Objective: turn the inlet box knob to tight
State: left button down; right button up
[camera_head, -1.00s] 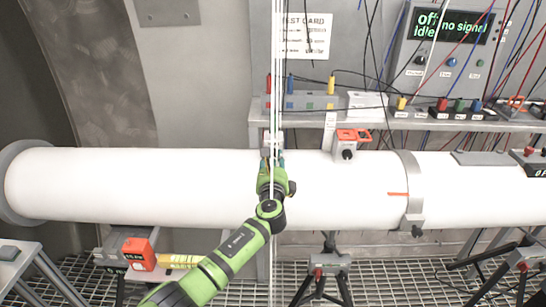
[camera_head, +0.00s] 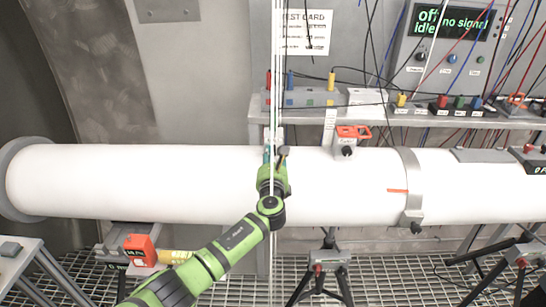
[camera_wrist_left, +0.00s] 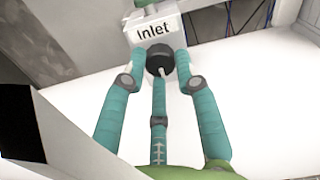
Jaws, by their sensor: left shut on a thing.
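The inlet box (camera_wrist_left: 150,25), a pale box labelled "Inlet", is at the top of the left wrist view. Its round black knob (camera_wrist_left: 158,58) faces me, with a white pointer line slanting down and slightly right. My left gripper (camera_wrist_left: 161,68) has its teal fingers closed around the knob, one on each side and one below. In the head view my left gripper (camera_head: 273,162) is at the white pipe's middle and hides most of the box and knob. No tight marking is legible. My right gripper is in neither view.
The long white pipe (camera_head: 130,185) runs across the scene. To the right are an orange-topped fitting (camera_head: 347,138) and a metal clamp band (camera_head: 412,185). A shelf (camera_head: 350,118) with cables and a display panel (camera_head: 445,40) stands behind. Thin white vertical lines cross before my gripper.

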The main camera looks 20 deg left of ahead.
pick_arm(q)
jog(key=shift+w+r, duration=0.1)
jog(key=shift+r, duration=0.2)
jog(key=c, duration=1)
grip_release()
jog(key=shift+o, duration=0.3)
jog(key=shift+f, duration=0.25)
jog(key=v, duration=1.2)
